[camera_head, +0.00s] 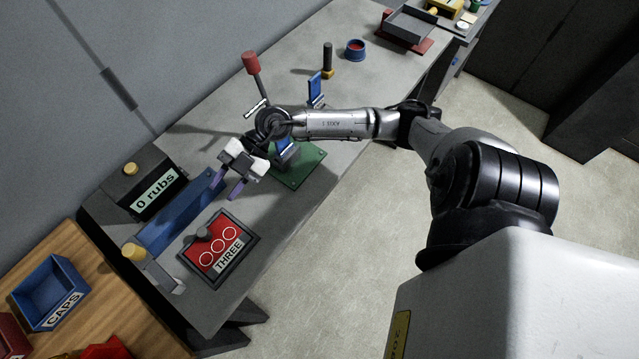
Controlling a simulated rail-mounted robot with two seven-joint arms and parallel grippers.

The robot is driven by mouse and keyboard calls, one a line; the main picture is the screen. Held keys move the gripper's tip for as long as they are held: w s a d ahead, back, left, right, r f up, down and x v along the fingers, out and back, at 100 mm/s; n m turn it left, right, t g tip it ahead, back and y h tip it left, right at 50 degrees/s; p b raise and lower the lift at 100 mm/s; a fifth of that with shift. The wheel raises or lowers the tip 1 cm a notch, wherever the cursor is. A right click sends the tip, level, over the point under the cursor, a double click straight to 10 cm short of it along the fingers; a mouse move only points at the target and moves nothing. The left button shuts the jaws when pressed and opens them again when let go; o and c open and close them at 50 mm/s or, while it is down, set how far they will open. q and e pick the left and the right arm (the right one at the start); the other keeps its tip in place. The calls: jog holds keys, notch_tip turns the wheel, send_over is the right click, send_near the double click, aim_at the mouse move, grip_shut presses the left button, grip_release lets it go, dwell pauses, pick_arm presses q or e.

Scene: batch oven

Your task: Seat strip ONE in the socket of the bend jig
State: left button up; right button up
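My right gripper (228,185) reaches in from the right and hangs over the bench, above the right end of a long blue trough (165,230). Its two purple-tipped fingers are apart, with nothing visible between them. A green base plate (297,178) with blue upright parts lies behind my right wrist; it looks like the bend jig, partly hidden by my arm. A red-topped lever (251,64) stands beyond the wrist. I cannot make out a strip marked ONE or the socket. My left gripper is not in view.
A red panel marked THREE (207,254) lies in front of the trough. A dark box reading 0 rubs (130,182) stands behind it. A blue CAPS bin (40,283) is on the wooden table at left. A black-handled tool (327,58) and blue cup (355,46) stand farther back.

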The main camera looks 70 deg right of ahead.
jog(key=a+r+m+t+y, duration=0.2)
jog(key=a+r+t+y, duration=0.15)
jog(key=t, duration=0.25)
jog(key=s+d+f+m+t+h, duration=0.25)
jog(key=f+m+h, duration=0.25)
jog(key=m+h, duration=0.4)
jog(key=s+d+f+m+t+h, duration=0.1)
jog(key=s+d+f+m+h, duration=0.3)
jog(key=m+h, duration=0.45)
jog(key=s+a+f+n+g+y, duration=0.1)
jog(key=s+a+f+g, duration=0.2)
jog(key=s+f+g, duration=0.2)
jog(key=s+a+f+g, duration=0.3)
jog(key=s+f+g, duration=0.2)
jog(key=s, duration=0.5)
jog(key=shift+s+a+f+n+g+y, duration=0.15)
jog(key=shift+s+a+n+g+y, duration=0.2)
jog(key=shift+g, duration=0.2)
jog(key=shift+w, duration=0.1)
